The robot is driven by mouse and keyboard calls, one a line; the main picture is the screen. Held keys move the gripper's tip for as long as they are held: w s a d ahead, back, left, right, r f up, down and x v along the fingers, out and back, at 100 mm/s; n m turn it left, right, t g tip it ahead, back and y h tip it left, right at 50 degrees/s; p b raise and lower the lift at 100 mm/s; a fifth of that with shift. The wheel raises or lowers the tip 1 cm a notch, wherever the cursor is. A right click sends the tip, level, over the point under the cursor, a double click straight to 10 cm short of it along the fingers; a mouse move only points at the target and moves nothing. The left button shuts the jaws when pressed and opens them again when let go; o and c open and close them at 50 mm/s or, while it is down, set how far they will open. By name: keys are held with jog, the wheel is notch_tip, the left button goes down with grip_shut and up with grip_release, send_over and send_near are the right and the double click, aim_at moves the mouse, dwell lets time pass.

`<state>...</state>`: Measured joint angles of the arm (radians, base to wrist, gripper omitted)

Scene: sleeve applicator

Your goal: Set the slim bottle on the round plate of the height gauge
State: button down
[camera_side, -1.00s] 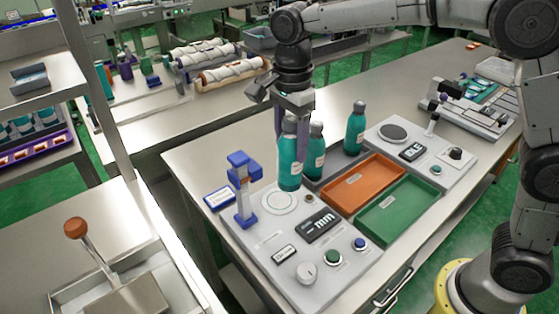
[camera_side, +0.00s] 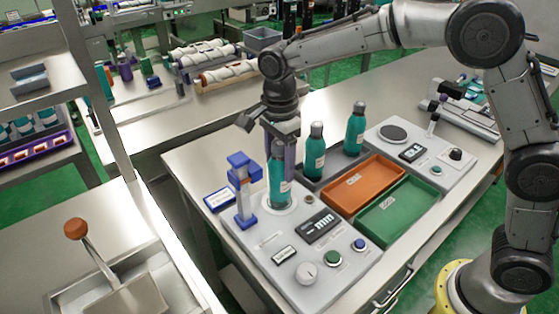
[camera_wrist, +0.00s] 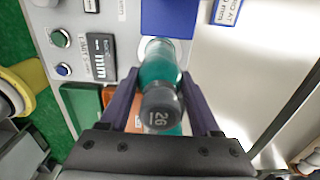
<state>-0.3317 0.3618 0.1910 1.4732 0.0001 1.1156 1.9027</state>
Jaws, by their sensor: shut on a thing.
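The slim bottle (camera_side: 278,188), teal with a grey cap, is upright in my gripper (camera_side: 281,152). Its base is over the round plate (camera_side: 292,207) of the height gauge, at or very near the surface; I cannot tell if it touches. The gauge has a blue-and-grey post (camera_side: 241,190) just left of the bottle and a dark mm display (camera_side: 320,226). In the wrist view my gripper (camera_wrist: 161,82) has a finger on each side of the bottle (camera_wrist: 157,65), whose cap reads 26. The bottle hides much of the plate.
Two more teal bottles (camera_side: 314,155) (camera_side: 355,130) stand behind to the right. An orange tray (camera_side: 345,185) and a green tray (camera_side: 400,212) lie right of the gauge. A second instrument with a dark round plate (camera_side: 393,132) is farther right. A blue-edged card (camera_side: 219,198) lies left.

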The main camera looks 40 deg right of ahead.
jog(key=shift+c, duration=0.5)
grip_release()
notch_tip(320, 180, up, 12)
jog(key=shift+f, duration=0.15)
jog(key=shift+r, duration=0.3)
